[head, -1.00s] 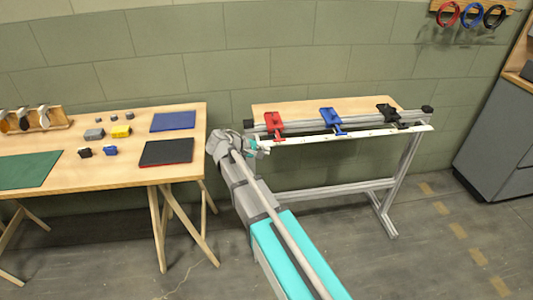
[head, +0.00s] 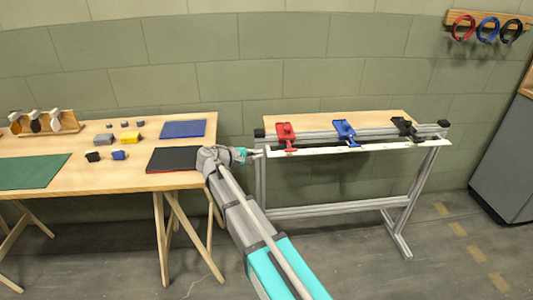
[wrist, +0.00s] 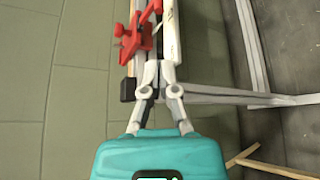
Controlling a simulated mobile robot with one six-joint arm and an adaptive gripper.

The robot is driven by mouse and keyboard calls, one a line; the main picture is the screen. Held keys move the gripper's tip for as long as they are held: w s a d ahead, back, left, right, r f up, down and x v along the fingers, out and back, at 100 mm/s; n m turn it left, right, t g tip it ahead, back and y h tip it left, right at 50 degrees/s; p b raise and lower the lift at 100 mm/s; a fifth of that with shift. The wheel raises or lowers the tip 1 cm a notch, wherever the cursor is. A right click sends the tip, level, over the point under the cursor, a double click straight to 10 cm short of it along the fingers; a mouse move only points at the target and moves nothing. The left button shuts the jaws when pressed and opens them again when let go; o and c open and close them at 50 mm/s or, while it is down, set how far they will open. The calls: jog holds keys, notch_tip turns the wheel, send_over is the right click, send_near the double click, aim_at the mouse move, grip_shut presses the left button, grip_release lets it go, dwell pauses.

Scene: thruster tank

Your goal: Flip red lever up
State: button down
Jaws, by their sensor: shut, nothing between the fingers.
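The red lever (head: 286,134) is mounted at the left end of the metal rail on the stand. Its handle reaches forward and down to the white strip at the front edge; its exact angle is hard to tell. In the wrist view the red lever (wrist: 130,42) shows at the top, ahead and slightly left of the fingers. My gripper (head: 259,153) is left of and a little below the lever, apart from it in the head view. In the wrist view my gripper (wrist: 159,70) has its fingertips together and holds nothing.
A blue lever (head: 345,131) and a black lever (head: 405,127) sit farther right along the rail (head: 375,133). A wooden table (head: 100,178) with mats and small blocks stands left, close to my arm. Floor is clear between table and stand.

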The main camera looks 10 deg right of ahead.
aim_at(280, 156)
jog(key=shift+b+x, duration=1.15)
jog(key=shift+x, duration=3.7)
jog(key=shift+a, duration=0.3)
jog(key=shift+d, duration=0.4)
jog(key=shift+d+r, duration=0.1)
jog(key=shift+d, duration=0.05)
